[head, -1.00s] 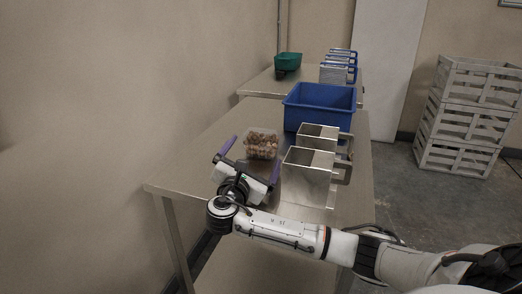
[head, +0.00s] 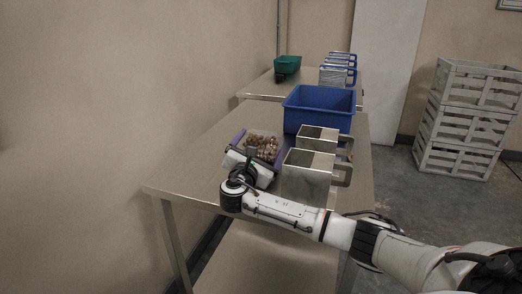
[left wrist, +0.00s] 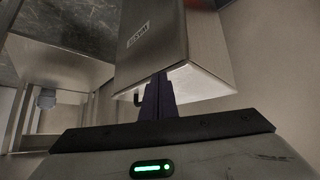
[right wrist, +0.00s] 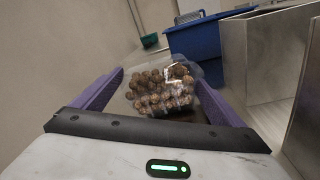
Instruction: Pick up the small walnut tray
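The small walnut tray (head: 262,133) is a clear plastic tray full of brown walnuts, on the near metal table in the head view. It also shows in the right wrist view (right wrist: 194,70), upright ahead of the palm. My right gripper (head: 259,148) is open, with one purple finger on each side of the tray. A small gap shows at the left finger; contact at the right finger is unclear. My left gripper (left wrist: 160,82) shows only in the left wrist view, its purple fingers together, in front of a labelled metal box (left wrist: 160,45).
Two open metal scoop-like boxes with handles (head: 308,170) stand just right of the tray. A blue bin (head: 320,118) stands behind. A far table holds a green container (head: 288,64). Grey crates (head: 465,115) are stacked on the floor at right. The table's left part is clear.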

